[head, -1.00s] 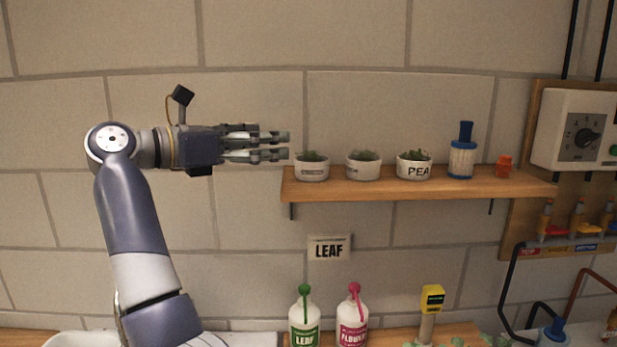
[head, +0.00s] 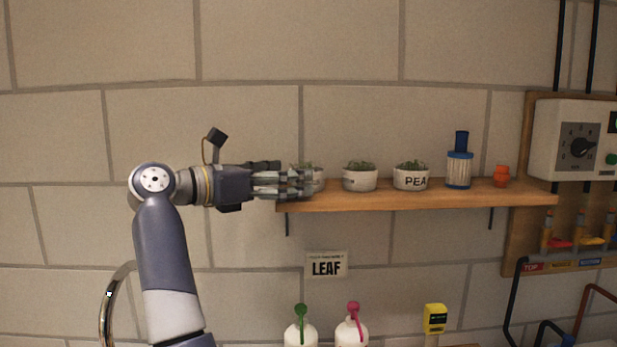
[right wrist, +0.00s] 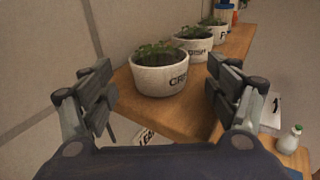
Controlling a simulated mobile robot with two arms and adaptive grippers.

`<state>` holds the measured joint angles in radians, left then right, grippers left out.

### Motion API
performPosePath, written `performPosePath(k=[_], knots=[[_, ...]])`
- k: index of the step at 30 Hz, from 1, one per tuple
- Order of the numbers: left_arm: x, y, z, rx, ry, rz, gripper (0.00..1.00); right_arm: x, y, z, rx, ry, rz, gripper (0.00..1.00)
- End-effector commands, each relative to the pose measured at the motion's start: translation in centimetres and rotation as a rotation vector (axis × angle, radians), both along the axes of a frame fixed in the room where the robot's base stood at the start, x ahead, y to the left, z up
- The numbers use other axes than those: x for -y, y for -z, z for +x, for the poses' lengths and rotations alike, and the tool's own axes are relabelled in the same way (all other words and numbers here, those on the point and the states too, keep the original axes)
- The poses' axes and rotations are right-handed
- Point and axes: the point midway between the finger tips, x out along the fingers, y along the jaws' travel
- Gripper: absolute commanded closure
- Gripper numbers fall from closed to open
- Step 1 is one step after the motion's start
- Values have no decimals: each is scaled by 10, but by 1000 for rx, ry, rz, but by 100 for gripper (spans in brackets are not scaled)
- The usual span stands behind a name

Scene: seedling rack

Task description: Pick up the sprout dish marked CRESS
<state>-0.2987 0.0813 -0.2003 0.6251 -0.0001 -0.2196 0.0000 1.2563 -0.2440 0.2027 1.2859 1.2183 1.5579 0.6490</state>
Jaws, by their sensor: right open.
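The white CRESS dish (right wrist: 160,78) holds green sprouts. In the right wrist view it stands upright at the near end of the shelf, between my open fingers, with "CRE" readable on its side. In the head view this dish (head: 320,174) is the leftmost one, mostly hidden behind the fingers. My right gripper (head: 311,184) reaches it level from the left. In the right wrist view my right gripper (right wrist: 161,63) is open, with a gap showing on both sides of the dish. My left gripper is not in view.
On the wooden shelf (head: 420,199), a second dish (right wrist: 193,42), partly readable as "DISH", and the PEA dish (head: 410,179) stand in a row. A blue and white container (head: 459,165) and an orange item (head: 501,176) follow. Pump bottles (head: 301,333) stand below.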

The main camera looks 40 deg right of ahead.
Motion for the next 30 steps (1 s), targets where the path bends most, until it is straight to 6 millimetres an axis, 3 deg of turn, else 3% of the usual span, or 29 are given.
performPosePath(k=[12,20,23,27,30], knots=[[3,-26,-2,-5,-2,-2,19,50,0,-5,-2,1,-1,19],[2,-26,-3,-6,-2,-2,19,53,2,-5,0,-2,0,19],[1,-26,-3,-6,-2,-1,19,53,2,-5,0,-1,0,35],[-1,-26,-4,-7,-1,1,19,53,2,-5,0,-1,0,67],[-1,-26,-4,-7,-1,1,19,53,2,-5,-1,-1,0,68]])
